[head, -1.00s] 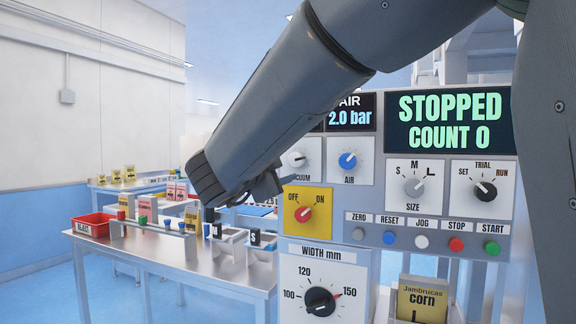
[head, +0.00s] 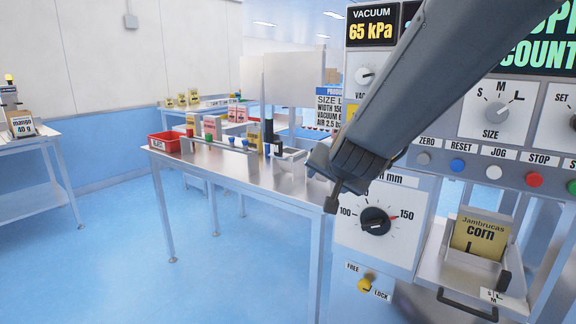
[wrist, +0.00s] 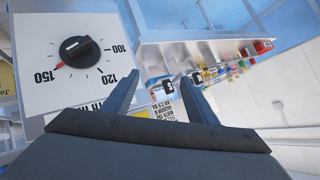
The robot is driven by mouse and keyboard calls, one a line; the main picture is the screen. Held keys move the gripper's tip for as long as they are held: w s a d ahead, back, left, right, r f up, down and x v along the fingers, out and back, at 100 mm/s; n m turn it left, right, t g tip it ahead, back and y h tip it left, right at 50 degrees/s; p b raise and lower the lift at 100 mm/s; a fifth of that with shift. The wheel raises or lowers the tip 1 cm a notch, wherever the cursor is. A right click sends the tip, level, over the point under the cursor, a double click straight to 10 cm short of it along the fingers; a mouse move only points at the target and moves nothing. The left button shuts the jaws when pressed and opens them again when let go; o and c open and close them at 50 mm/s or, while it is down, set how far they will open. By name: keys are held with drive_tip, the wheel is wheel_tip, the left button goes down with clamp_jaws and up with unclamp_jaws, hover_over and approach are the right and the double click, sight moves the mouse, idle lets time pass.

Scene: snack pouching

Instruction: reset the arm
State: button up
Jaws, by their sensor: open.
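My gripper (head: 331,207) hangs in front of the machine panel's left edge in the head view, beside the black width dial (head: 375,221). In the wrist view my gripper (wrist: 160,82) shows two fingers spread apart with nothing between them. The width dial (wrist: 77,49) also shows at upper left there, its red mark near 150. My arm reaches down from the upper right of the head view and hides part of the panel.
A steel table (head: 262,172) with a red bin (head: 166,143) and several small items stands left of the machine. A side table (head: 30,205) stands at far left. Open blue floor lies between.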

drive_tip(key=s+d+f+n+g, duration=0.2)
drive_tip(key=s+f, duration=0.4)
drive_tip(key=s, duration=0.3)
drive_tip(key=s+d+f+n+g, duration=0.2)
drive_tip(key=s+d+f+g, duration=0.2)
drive_tip(key=s, duration=0.4)
drive_tip(key=s+d+f+n+g, duration=0.1)
drive_tip(key=s+d+f+g, duration=0.2)
drive_tip(key=s+f+g, duration=0.2)
drive_tip(key=s+f, duration=0.2)
drive_tip(key=s, duration=0.2)
drive_tip(key=shift+s+d+f+n+h, duration=0.15)
drive_tip(key=shift+s+f+n+h, duration=0.2)
drive_tip(key=shift+n+h, duration=0.05)
